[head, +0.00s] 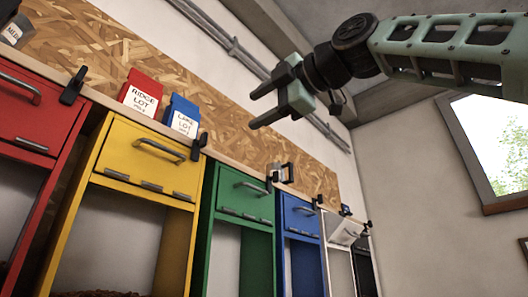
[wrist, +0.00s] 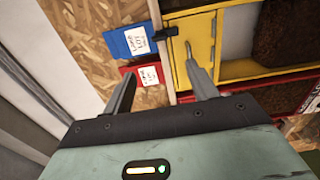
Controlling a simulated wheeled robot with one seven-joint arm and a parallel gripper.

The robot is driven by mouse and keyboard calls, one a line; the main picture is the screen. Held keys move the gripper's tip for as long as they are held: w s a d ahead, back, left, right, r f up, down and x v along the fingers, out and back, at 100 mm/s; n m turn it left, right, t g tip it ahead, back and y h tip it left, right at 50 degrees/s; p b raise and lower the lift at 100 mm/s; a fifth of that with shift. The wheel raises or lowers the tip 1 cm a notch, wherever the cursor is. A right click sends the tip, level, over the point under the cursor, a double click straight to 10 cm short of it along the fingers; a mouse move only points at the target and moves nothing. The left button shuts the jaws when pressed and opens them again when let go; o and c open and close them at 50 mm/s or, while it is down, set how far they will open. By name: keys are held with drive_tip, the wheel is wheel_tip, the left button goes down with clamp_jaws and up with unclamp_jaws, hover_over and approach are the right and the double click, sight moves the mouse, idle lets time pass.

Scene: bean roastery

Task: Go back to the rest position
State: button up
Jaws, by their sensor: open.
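My gripper (head: 259,108) is raised high on the right side of the head view, its two dark fingers apart and nothing between them. In the wrist view my gripper (wrist: 157,82) is also open and empty, with its fingers pointing toward the shelf wall. A red bag (head: 142,95) labelled "RIDGE LOT" and a blue bag (head: 181,116) stand side by side on the ledge above the yellow bin. In the wrist view the blue bag (wrist: 128,42) and the red bag (wrist: 146,73) show beyond the fingers.
Below the ledge is a row of bins: red (head: 28,108), yellow (head: 150,160), green (head: 243,193) and blue (head: 301,216). Dark clips (head: 73,86) sit along the ledge. A grey bag (head: 17,31) stands at far left. A window (head: 502,140) is at right.

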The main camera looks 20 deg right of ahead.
drive_tip(key=shift+s+d, duration=0.15)
drive_tip(key=shift+s, duration=0.1)
idle(0.4)
drive_tip(key=w+a+f+m+g+h, duration=0.1)
drive_tip(key=w+a+f+m+g, duration=0.15)
drive_tip(key=f, duration=0.85)
drive_tip(key=w+a+f+m+g+h, duration=0.1)
drive_tip(key=w+a+f+m+g, duration=0.2)
drive_tip(key=f, duration=0.8)
wheel_tip(320, 180, down, 18)
drive_tip(key=a+m+g+h, duration=0.2)
drive_tip(key=a+m+g, duration=0.1)
drive_tip(key=m, duration=0.1)
drive_tip(key=s+d+f+m+g+h, duration=0.15)
drive_tip(key=s+f, duration=0.25)
drive_tip(key=f, duration=0.4)
drive_tip(key=s+d+f+m+g+h, duration=0.15)
drive_tip(key=s+f, duration=0.25)
drive_tip(key=f, duration=0.5)
drive_tip(key=s+d+f+m+g+h, duration=0.1)
drive_tip(key=s+d+f+m, duration=0.1)
drive_tip(key=s+d+f, duration=0.2)
drive_tip(key=s+d+f+m+g+h, duration=0.1)
drive_tip(key=s+d+f+m+g, duration=0.1)
drive_tip(key=s+d+f, duration=0.3)
drive_tip(key=s+f, duration=0.4)
drive_tip(key=f, duration=0.2)
drive_tip(key=shift+m, duration=0.35)
